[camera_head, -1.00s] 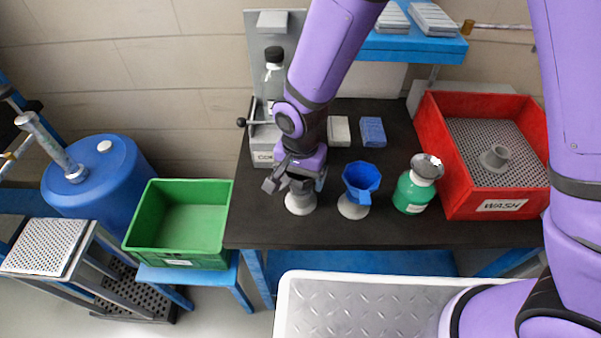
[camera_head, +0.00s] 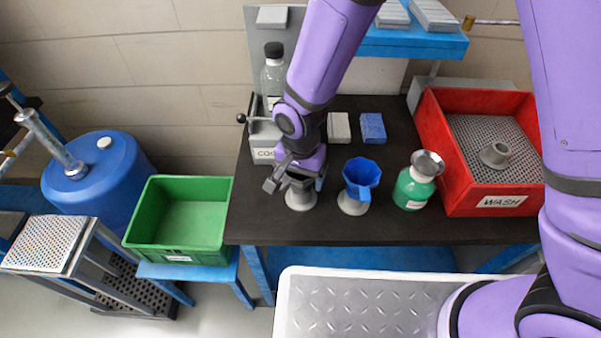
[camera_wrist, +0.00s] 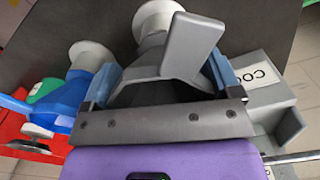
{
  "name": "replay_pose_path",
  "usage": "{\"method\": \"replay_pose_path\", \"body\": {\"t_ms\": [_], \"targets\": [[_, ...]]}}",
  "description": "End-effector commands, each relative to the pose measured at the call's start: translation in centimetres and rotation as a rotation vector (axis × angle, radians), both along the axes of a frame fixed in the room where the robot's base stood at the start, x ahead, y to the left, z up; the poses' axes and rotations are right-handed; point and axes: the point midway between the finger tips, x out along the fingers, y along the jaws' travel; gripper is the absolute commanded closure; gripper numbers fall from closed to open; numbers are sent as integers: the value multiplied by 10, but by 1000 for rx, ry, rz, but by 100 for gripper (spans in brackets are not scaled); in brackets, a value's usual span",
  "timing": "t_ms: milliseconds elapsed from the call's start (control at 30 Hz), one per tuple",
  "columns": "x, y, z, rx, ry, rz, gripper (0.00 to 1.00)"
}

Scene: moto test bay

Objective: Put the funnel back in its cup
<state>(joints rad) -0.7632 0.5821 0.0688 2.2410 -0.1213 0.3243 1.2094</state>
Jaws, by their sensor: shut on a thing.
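My gripper (camera_head: 295,182) is at the left cup (camera_head: 300,198) on the black bench. In the wrist view my gripper (camera_wrist: 160,80) is shut on a grey funnel (camera_wrist: 155,92) with a flat angled tab, which lies between the blue finger pads. The pale flared base of the left cup (camera_wrist: 158,18) shows just beyond the funnel. The cup's upper part is hidden, so I cannot tell whether the funnel is fully seated. A blue funnel (camera_head: 361,175) stands in a second grey cup (camera_head: 352,206) to the right.
A green bottle (camera_head: 411,190) with a metal funnel (camera_head: 428,163) on top stands farther right, near the red WASH bin (camera_head: 500,204). A grey box (camera_head: 263,152) and a clear bottle (camera_head: 273,75) are behind my gripper. A green crate (camera_head: 180,247) is left of the bench.

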Motion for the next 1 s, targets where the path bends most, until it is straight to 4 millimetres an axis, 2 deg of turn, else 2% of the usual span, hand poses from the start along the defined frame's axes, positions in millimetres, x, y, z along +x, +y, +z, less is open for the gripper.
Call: {"method": "replay_pose_path", "body": {"t_ms": [300,333,367,400,733,867,1000], "targets": [[0,0,-2,0,0,0,43],[0,0,-2,0,0,0,9],[0,0,-2,0,0,0,2],[0,0,-2,0,0,0,0],[0,0,5,2,-2,0,0],[1,0,22,2,-3,1,0],[1,1,47,3,-4,-1,0]]}}
